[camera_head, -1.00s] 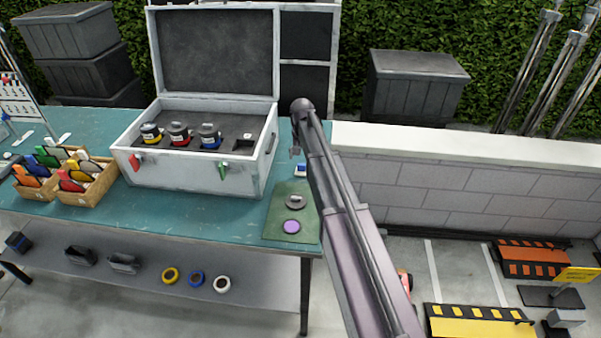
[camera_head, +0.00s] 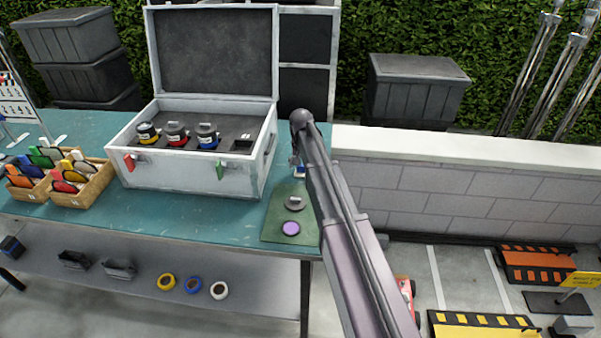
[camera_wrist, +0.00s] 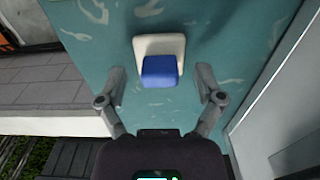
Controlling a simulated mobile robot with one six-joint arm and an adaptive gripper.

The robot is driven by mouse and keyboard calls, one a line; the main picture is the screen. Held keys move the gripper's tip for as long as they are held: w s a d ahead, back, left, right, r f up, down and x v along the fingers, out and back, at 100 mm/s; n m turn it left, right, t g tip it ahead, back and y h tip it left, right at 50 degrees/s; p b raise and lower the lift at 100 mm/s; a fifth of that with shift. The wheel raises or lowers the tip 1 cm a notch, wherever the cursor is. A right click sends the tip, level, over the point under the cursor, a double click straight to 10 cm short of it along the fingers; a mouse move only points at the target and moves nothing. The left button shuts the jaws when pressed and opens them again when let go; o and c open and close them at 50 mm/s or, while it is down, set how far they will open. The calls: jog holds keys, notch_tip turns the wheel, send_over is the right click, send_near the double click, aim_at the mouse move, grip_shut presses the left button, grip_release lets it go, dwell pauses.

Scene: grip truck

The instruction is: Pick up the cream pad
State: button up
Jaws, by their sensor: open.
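The cream pad (camera_wrist: 146,44) lies on the teal tabletop in the wrist view, with a blue block (camera_wrist: 160,72) on its near part. My gripper (camera_wrist: 161,74) is open, with one finger on each side of the pad and block. Clear teal gaps show between the fingers and the pad, and nothing is held. In the head view only a small blue and white bit (camera_head: 299,171) of them shows beside my arm, right of the case. My arm hides the rest there.
The open grey-white case (camera_head: 190,175) stands close to the left in the head view. A green mat (camera_head: 272,228) with a grey disc (camera_head: 295,203) and a purple disc (camera_head: 291,229) lies nearer the front edge. A pale wall (camera_head: 450,185) stands right of the table.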

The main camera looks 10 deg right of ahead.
grip_shut()
dwell(0.3)
jog(key=shift+r, duration=0.15)
notch_tip(320, 180, up, 3)
jog(key=p, duration=0.3)
jog(key=s, duration=0.5)
jog(key=s+r+p, duration=0.1)
jog(key=s, duration=0.4)
jog(key=s+p, duration=0.1)
jog(key=s, duration=0.5)
jog(key=shift+r, duration=0.35)
